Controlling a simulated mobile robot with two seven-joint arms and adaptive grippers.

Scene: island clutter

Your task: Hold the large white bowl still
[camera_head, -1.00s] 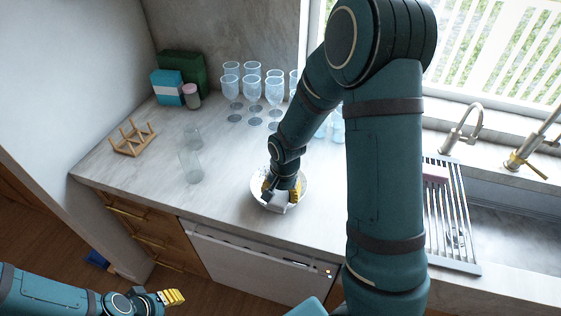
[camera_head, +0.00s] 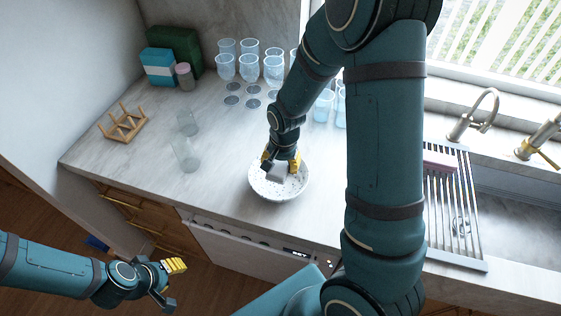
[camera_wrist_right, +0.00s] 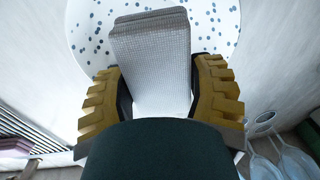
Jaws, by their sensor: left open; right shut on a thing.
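The large white bowl (camera_head: 279,190), speckled with blue dots, stands upright on the counter near its front edge. Its dotted inside also fills the top of the right wrist view (camera_wrist_right: 88,25). My right gripper (camera_head: 281,166) is over the far part of the bowl, shut on a light grey textured pad (camera_wrist_right: 152,75), perhaps a sponge or folded cloth. The pad is at the bowl's inside; whether it touches is unclear. My left gripper (camera_head: 170,283) is open and empty, low at the lower left, away from the bowl and in front of the counter.
Two clear glasses (camera_head: 185,155) and a wooden rack (camera_head: 123,127) stand left of the bowl. Several stemmed glasses (camera_head: 249,67) stand at the back. A drying rack (camera_head: 455,200) and tap (camera_head: 480,112) are at the right. The counter just left of the bowl is clear.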

